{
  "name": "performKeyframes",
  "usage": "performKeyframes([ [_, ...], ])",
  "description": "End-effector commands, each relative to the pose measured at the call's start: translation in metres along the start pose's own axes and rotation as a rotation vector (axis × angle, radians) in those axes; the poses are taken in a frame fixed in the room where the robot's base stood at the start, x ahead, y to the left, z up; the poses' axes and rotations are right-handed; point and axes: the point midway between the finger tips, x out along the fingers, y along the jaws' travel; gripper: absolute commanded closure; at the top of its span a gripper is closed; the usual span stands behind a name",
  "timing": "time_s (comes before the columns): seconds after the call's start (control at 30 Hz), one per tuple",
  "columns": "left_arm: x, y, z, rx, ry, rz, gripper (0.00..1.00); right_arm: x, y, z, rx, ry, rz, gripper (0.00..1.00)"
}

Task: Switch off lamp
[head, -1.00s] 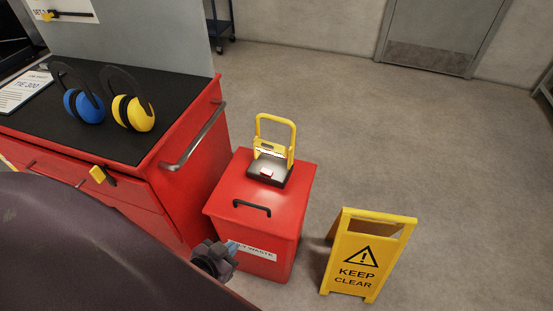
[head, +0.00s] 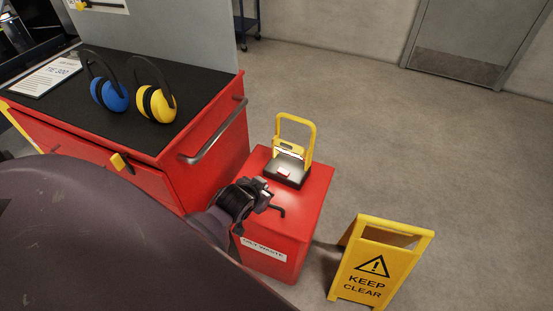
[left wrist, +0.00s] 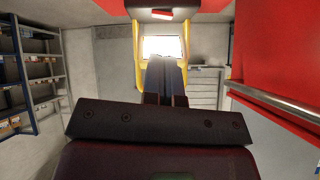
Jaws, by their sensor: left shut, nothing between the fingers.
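The lamp (head: 289,165) stands on the lid of a red waste bin (head: 310,205). It has a yellow frame, a dark base and a red button (head: 283,175) on the base. In the left wrist view the lamp (left wrist: 137,50) appears upside down at the top, its panel (left wrist: 163,46) bright white and its red button (left wrist: 162,15) near the top edge. My left gripper (head: 268,192) is over the bin lid, in front of the lamp base and near the bin's black handle. Its fingers (left wrist: 165,66) are shut and empty, pointing toward the lamp; I see no contact. My right gripper is out of view.
A red cabinet (head: 218,150) with a metal rail stands left of the bin, with blue ear defenders (head: 110,96) and yellow ear defenders (head: 160,105) on its black top. A yellow keep-clear sign (head: 372,265) stands to the right. The floor beyond is open.

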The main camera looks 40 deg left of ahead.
Motion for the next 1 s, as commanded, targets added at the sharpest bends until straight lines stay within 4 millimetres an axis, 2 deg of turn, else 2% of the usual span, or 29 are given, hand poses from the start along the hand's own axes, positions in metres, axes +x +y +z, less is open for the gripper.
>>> performKeyframes([
  [0.03,0.010,-0.005,-0.017,-0.010,-0.007,-0.014,1.00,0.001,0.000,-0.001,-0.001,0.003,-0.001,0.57],
  [0.1,0.019,-0.011,-0.034,-0.024,-0.026,-0.031,1.00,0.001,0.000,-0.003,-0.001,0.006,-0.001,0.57],
  [0.2,0.028,-0.016,-0.052,-0.042,-0.046,-0.047,1.00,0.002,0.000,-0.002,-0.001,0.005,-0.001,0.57],
  [0.3,0.033,-0.020,-0.063,-0.055,-0.060,-0.058,1.00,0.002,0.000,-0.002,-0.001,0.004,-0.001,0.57],
  [0.43,0.035,-0.022,-0.068,-0.061,-0.065,-0.062,1.00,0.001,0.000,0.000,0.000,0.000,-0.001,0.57],
  [0.77,0.036,-0.022,-0.068,-0.060,-0.066,-0.062,1.00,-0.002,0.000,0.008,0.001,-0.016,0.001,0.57],
  [0.87,0.042,-0.022,-0.066,-0.059,-0.067,-0.062,1.00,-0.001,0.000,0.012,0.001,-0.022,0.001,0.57],
  [1.0,0.060,-0.023,-0.063,-0.058,-0.070,-0.063,1.00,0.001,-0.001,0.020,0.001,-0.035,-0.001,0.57],
])
